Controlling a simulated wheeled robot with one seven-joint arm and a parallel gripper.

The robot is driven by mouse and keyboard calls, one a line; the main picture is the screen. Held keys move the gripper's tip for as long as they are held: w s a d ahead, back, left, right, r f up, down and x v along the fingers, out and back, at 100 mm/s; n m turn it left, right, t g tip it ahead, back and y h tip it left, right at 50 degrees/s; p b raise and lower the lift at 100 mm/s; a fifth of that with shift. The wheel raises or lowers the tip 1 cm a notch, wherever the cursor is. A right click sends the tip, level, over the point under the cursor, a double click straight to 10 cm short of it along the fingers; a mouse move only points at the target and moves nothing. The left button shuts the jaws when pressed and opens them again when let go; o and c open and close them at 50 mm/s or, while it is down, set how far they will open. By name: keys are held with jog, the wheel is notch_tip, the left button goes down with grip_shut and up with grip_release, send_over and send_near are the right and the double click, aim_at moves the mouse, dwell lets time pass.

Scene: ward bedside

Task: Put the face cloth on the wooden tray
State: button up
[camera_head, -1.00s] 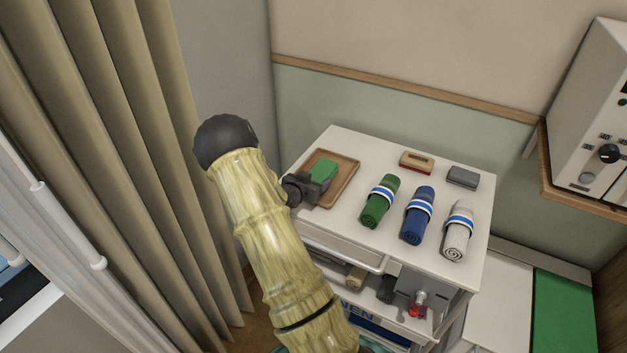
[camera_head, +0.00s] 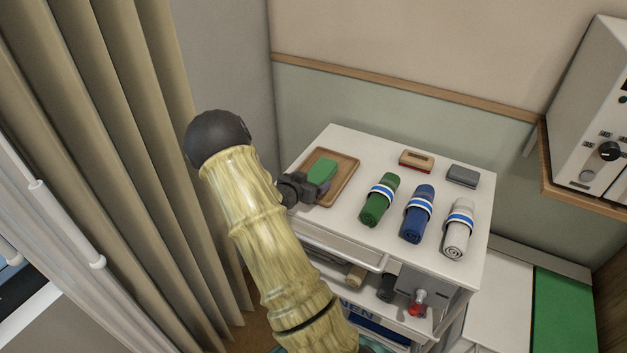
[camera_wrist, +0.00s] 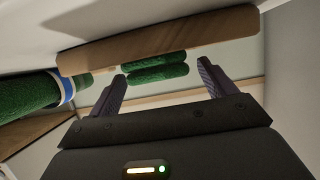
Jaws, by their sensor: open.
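The green folded face cloth (camera_head: 322,170) lies on the wooden tray (camera_head: 349,174) at the left of the white cart top. In the wrist view, the cloth (camera_wrist: 157,70) shows as two stacked green layers below the brown tray edge (camera_wrist: 160,38). My gripper (camera_head: 318,188) is at the near left side of the tray, low beside the cloth. In the wrist view, its two fingers (camera_wrist: 162,72) are spread, with a gap on each side of the cloth and nothing gripped. My arm hides part of the cart's left edge.
Green (camera_head: 379,202), blue (camera_head: 416,216) and white (camera_head: 457,232) rolled towels with striped bands lie right of the tray. A wooden-topped brush (camera_head: 416,161) and a grey box (camera_head: 462,176) lie behind them. A beige curtain (camera_head: 150,150) hangs left of my arm.

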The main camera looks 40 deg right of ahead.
jog(key=v, duration=0.9)
jog(key=shift+s+a+r+b, duration=0.1)
jog(key=shift+s+a+b, duration=0.05)
jog(key=shift+a+b, duration=0.2)
jog(key=a+n+y, duration=0.1)
jog(key=a, duration=0.1)
jog(key=a+n+t+y, duration=0.1)
jog(key=a+y, duration=0.1)
jog(key=a, duration=0.1)
jog(key=w+a+n+y, duration=0.1)
jog(key=a+y, duration=0.1)
jog(key=shift+a+t, duration=0.3)
jog(key=shift+a, duration=0.05)
jog(key=s+a+r+n+g+y, duration=0.1)
jog(key=s+a+r+n+y, duration=0.2)
jog(key=a, duration=0.4)
jog(key=s+a+n+y, duration=0.3)
jog(key=s+a+y, duration=0.1)
jog(key=s+a, duration=0.15)
jog(key=s+a+r+n+g, duration=0.2)
jog(key=s+a+n+g, duration=0.1)
jog(key=s, duration=0.5)
jog(key=shift+s+n, duration=0.25)
jog(key=shift+n, duration=0.55)
jog(key=shift+r, duration=0.2)
